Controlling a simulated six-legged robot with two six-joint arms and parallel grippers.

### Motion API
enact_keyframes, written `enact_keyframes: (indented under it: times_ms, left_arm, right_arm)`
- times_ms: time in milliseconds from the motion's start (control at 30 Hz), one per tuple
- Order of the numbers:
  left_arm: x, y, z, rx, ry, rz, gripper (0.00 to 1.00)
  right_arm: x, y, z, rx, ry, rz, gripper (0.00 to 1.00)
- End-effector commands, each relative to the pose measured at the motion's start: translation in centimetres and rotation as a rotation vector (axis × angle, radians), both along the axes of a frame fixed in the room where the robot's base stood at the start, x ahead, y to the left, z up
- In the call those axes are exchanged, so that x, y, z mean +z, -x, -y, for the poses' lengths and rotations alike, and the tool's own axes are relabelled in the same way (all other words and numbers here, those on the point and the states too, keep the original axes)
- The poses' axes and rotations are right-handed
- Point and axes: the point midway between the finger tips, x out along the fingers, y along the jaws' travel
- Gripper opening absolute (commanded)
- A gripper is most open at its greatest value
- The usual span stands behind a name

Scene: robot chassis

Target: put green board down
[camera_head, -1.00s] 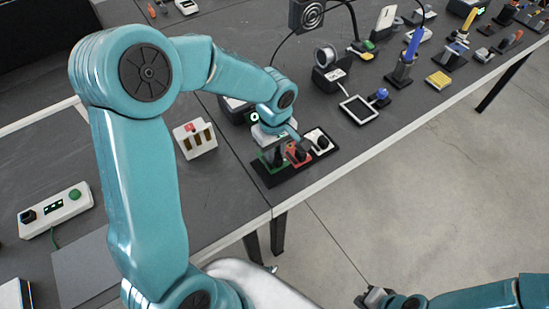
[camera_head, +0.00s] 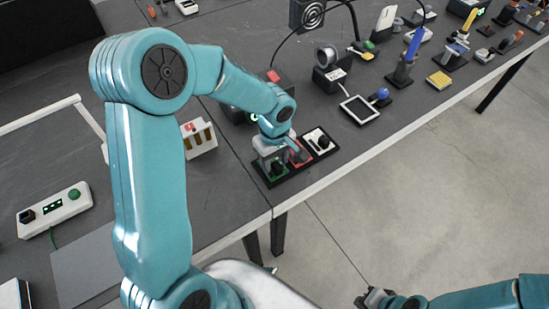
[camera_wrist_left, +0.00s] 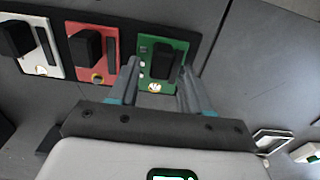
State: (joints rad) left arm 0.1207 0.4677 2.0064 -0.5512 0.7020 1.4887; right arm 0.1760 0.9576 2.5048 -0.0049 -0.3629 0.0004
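The green board (camera_head: 277,171) lies in the left slot of a black tray (camera_head: 304,170) near the table's front edge, beside the red board (camera_head: 300,153) and the white board (camera_head: 319,140). The green board (camera_wrist_left: 145,45) also shows in the left wrist view, with a black block on it. My left gripper (camera_head: 271,160) is over the green board. In the left wrist view its fingers (camera_wrist_left: 160,68) are apart, one on each side of the black block, with gaps to it. Whether they touch the board's edges is hard to tell. My right gripper (camera_head: 372,297) is away over the floor; its opening is unclear.
A white box with a red top (camera_head: 198,138) stands left of the tray. A white control box (camera_head: 55,209) lies further left. A spool holder (camera_head: 329,65) and a framed pad (camera_head: 360,109) stand to the right. The table's front edge is close to the tray.

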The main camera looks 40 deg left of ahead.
Motion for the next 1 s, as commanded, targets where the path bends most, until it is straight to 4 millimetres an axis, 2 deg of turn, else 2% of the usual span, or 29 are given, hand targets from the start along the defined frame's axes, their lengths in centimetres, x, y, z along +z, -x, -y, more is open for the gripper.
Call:
enact_keyframes:
  times_ms: [167,500,600,800,1000]
  left_arm:
    - [1.0,-0.1,0.0,0.001,-0.001,0.004,0.48]
    - [8.7,-0.1,0.0,0.0,0.0,0.007,0.48]
    - [10.5,-0.1,0.0,0.001,0.0,0.004,0.48]
    - [12.2,0.0,0.0,-0.001,-0.001,0.001,0.48]
    - [12.3,0.0,0.0,-0.001,0.0,0.0,0.48]
  right_arm:
    - [0.5,0.0,0.0,0.0,0.0,0.001,0.0]
    - [0.7,0.0,0.0,0.0,0.0,0.0,0.0]
    - [0.8,0.0,0.0,0.0,0.0,0.0,0.0]
    - [0.8,0.0,0.0,0.0,0.0,0.0,0.0]
    - [0.8,0.0,0.0,0.0,0.0,0.0,0.0]
